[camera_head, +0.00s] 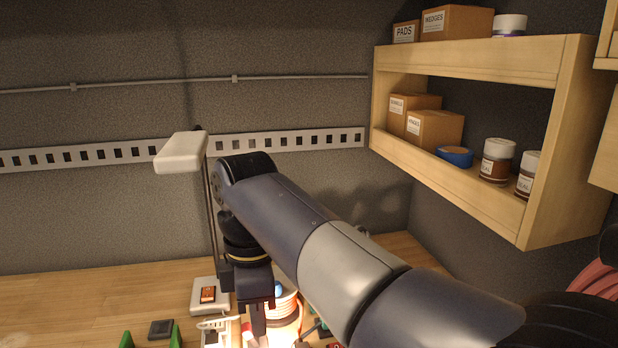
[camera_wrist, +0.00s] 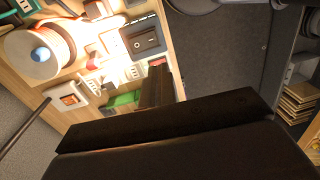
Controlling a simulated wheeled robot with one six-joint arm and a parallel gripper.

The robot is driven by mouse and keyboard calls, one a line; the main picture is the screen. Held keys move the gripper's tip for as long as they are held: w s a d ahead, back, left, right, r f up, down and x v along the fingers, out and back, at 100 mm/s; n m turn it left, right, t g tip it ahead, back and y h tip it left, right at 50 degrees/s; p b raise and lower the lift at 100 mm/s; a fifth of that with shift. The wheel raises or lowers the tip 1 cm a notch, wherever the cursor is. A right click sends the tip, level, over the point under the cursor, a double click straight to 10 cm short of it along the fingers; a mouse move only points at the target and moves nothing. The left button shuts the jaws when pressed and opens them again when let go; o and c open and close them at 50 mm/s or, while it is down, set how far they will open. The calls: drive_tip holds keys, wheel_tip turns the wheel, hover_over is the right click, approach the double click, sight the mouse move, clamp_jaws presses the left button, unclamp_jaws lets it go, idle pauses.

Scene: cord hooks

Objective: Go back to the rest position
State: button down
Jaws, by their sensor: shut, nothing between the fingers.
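My gripper (camera_head: 258,316) hangs pointing down at the end of my arm, above the bench at the bottom middle of the head view. Its dark fingers also show in the wrist view (camera_wrist: 155,88), closed together with nothing seen between them. Part of the gripper's surroundings is hidden behind my arm in the head view. No cord hook can be made out clearly in either view.
The wooden bench (camera_head: 75,300) is clear at left. A lamp (camera_head: 182,152) stands behind my gripper. A wall shelf (camera_head: 470,60) with boxes and jars hangs at right.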

drive_tip(key=f, duration=0.5)
drive_tip(key=w+f, duration=0.1)
drive_tip(key=f, duration=0.2)
drive_tip(key=shift+w+a+f+b, duration=0.1)
drive_tip(key=shift+a+f+b, duration=0.05)
drive_tip(key=shift+f+b, duration=0.2)
drive_tip(key=shift+b, duration=0.95)
drive_tip(key=shift+w+g+b, duration=0.1)
drive_tip(key=shift+g+b, duration=0.2)
drive_tip(key=shift+b, duration=0.5)
